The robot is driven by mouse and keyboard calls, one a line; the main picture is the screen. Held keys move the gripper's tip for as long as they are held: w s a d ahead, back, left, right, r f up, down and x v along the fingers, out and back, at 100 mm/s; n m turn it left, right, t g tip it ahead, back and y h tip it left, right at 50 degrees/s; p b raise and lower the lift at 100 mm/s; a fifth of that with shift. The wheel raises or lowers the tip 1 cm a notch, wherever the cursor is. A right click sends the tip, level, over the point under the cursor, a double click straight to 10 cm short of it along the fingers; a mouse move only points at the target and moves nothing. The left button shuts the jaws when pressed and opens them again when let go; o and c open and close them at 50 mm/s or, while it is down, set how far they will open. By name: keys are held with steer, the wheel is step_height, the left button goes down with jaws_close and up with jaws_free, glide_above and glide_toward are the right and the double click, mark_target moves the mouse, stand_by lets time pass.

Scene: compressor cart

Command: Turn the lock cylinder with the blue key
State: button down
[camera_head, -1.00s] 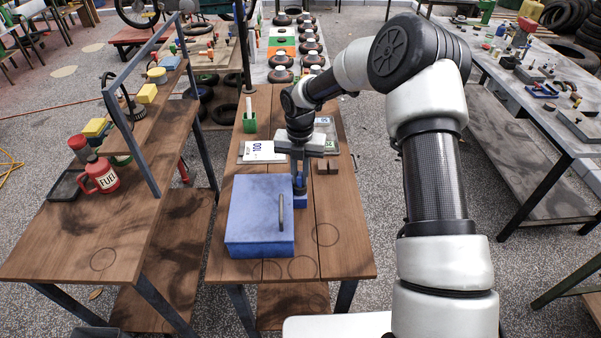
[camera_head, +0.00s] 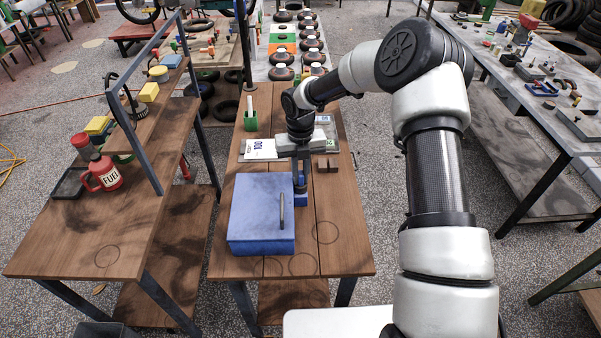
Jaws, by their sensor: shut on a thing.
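A blue box (camera_head: 258,215) with a grey bar handle (camera_head: 282,211) stands on the middle wooden bench. A small blue block (camera_head: 303,200) sits against its right side, near the back corner. My gripper (camera_head: 300,188) points down just above this block, its fingers shut. A small bit of blue shows at the fingertips, which I take for the blue key, mostly hidden by the fingers. The lock cylinder cannot be made out; the gripper covers that spot. Whether the key is in the lock I cannot tell.
Behind the gripper lie a white card (camera_head: 261,149), a green holder (camera_head: 250,122) and small brown blocks (camera_head: 327,165). A side bench with a red fuel can (camera_head: 103,174) and a metal-framed shelf stands left. The front right of the middle bench is clear.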

steer(key=shift+s+a, duration=0.15)
steer(key=shift+a, duration=0.05)
steer(key=c, duration=1.7)
jaws_free()
steer(key=shift+o, duration=0.2)
steer(key=shift+a, duration=0.15)
steer(key=shift+r+p, duration=0.6)
steer(key=shift+r, duration=0.3)
steer(key=shift+a+r, duration=0.1)
steer(key=shift+r, duration=0.7)
steer(key=shift+d+r, duration=0.2)
steer(key=shift+r, duration=1)
steer(key=shift+d+r, duration=0.2)
steer(key=shift+r, duration=0.95)
